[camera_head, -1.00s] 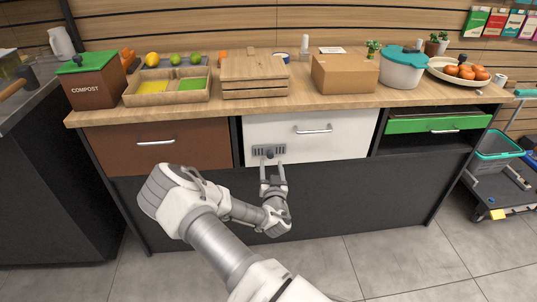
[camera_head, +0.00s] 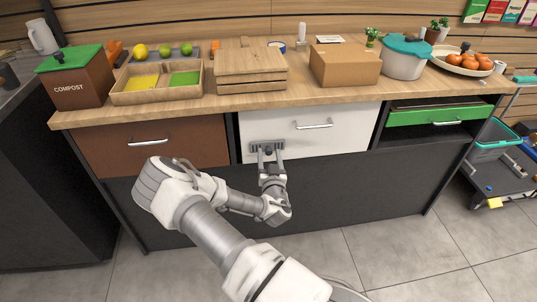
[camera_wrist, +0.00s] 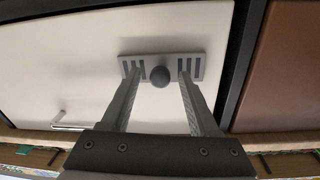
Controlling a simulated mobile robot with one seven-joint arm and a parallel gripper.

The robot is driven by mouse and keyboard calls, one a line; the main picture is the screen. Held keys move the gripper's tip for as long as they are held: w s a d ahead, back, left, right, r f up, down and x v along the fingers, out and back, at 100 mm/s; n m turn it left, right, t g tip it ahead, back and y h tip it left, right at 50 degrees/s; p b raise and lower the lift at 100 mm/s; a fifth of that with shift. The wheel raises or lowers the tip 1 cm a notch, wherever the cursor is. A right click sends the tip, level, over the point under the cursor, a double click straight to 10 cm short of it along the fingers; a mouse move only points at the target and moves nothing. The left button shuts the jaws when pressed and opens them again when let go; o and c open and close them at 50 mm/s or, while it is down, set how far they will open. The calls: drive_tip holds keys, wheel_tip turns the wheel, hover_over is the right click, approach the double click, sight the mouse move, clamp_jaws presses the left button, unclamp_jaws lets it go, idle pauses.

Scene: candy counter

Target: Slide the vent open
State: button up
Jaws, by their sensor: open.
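The vent (camera_head: 257,147) is a small grey slotted plate low on the left of the white drawer front (camera_head: 345,124). In the wrist view the vent (camera_wrist: 197,62) shows dark slots at both ends and a round dark knob (camera_wrist: 160,76) in its middle. My gripper (camera_head: 267,152) is open at the vent. In the wrist view the fingertips of my gripper (camera_wrist: 160,72) are on either side of the knob, with a gap to it on both sides. Whether the fingertips touch the plate I cannot tell. Part of the vent is hidden behind the fingers.
A metal handle (camera_head: 314,126) sits on the white drawer, right of the vent. A brown drawer (camera_head: 110,150) is to the left and a green drawer (camera_head: 425,117) to the right. The wooden countertop (camera_head: 215,110) overhangs above, holding boxes, a pot and fruit.

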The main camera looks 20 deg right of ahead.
drive_tip(key=shift+c, duration=0.2)
clamp_jaws()
idle(1.2)
